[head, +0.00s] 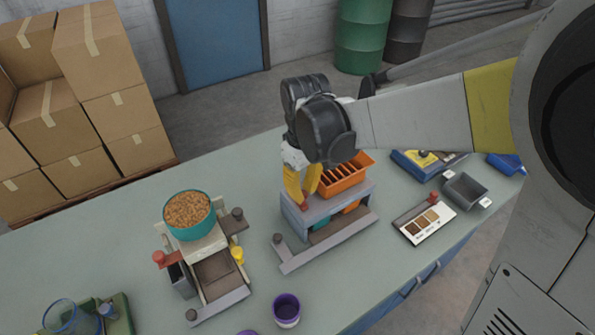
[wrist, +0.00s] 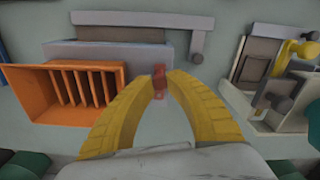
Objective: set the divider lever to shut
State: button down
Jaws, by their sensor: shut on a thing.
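The divider (head: 318,210) is a grey-blue stand on the bench with an orange slotted hopper (head: 346,178) on top. Its red divider lever (wrist: 158,82) shows between my fingertips in the wrist view, at the edge of the stand beside the hopper. In the head view a red bit of the lever (head: 304,205) shows just under my yellow fingers. My gripper (head: 303,196) is shut on the lever, with a fingertip on each side. The fingers hide part of the lever, and I cannot read its setting.
Left of the divider stands a filler with a teal bowl of grain (head: 188,212) and a red knob (head: 159,259). A purple cup (head: 286,309) is at the front. A sample card (head: 428,222) and a grey tray (head: 465,190) lie to the right.

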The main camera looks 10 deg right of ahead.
jog(key=c, duration=1.3)
grip_release()
jog(key=shift+o, duration=0.2)
